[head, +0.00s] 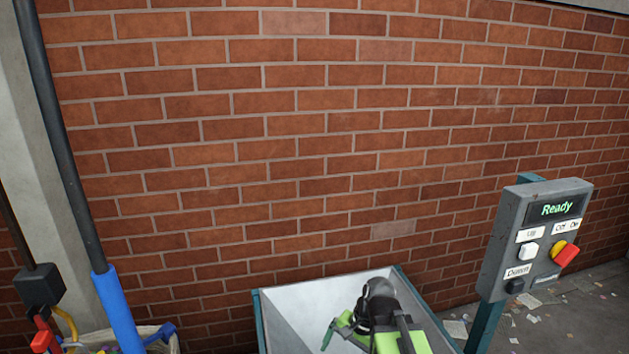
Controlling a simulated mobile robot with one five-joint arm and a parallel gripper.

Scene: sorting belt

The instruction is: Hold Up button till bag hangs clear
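The grey control box (532,240) stands at the right on a teal post. Its display reads "Ready". The white Up button (528,252) is under the "Up" label, and the black Down button (515,286) is below it. What looks like the bag (168,343) shows only its pale rim and blue straps at the bottom left edge; the rest is cut off, so I cannot tell whether it hangs or rests. My gripper (336,330), green and black, is at the bottom centre, well left of and apart from the box; its fingers are not clear.
A grey open bin (295,302) with teal corners is behind my arm. A dark pole with a blue sleeve (118,312) and a black block (39,286) with red and yellow parts are at the left. A red knob on yellow (565,254) is beside Up. Paper scraps litter the right floor.

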